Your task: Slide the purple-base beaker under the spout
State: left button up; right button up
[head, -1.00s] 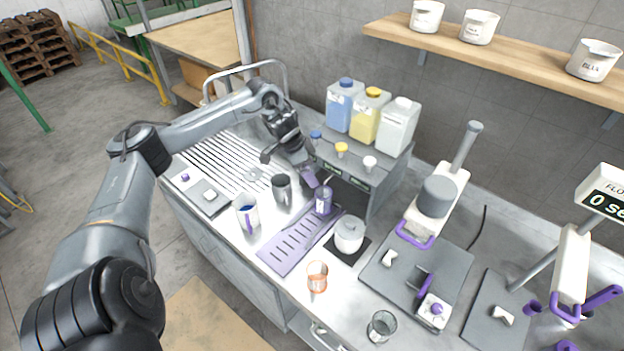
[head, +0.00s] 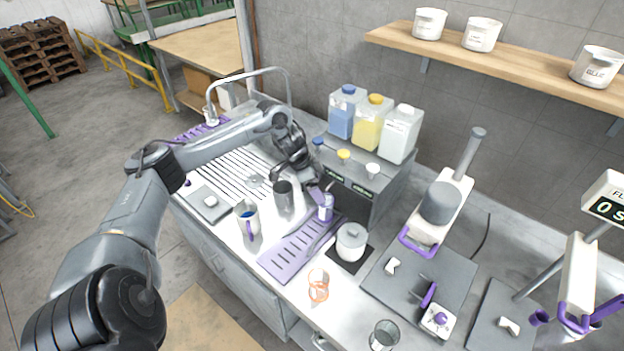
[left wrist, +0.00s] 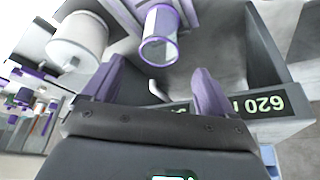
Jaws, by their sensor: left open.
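The purple-base beaker (head: 325,208) stands at the end of the purple slotted tray (head: 283,262), in front of the grey dispenser (head: 365,180). In the left wrist view the beaker (left wrist: 160,38) looks like a clear cylinder with purple edging, just beyond my fingertips. My left gripper (head: 318,193) is beside the beaker at the dispenser's front. In the left wrist view its two purple fingers (left wrist: 157,88) are spread with nothing between them. The spout itself is not clearly visible. My right gripper is not in view.
A white lidded pot (head: 351,241) stands close to the beaker on a black pad. A dark metal cup (head: 283,196) and a purple-handled mug (head: 247,217) stand to the left. Blue, yellow and white jugs (head: 368,120) top the dispenser.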

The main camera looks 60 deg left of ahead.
pick_arm(q)
jog(key=x, duration=0.5)
jog(key=shift+f, duration=0.1)
jog(key=shift+x, duration=0.95)
jog(key=c, duration=1.1)
jog(key=o, duration=1.1)
jog(key=shift+s, duration=0.1)
jog(key=v, duration=1)
jog(key=shift+r, duration=0.35)
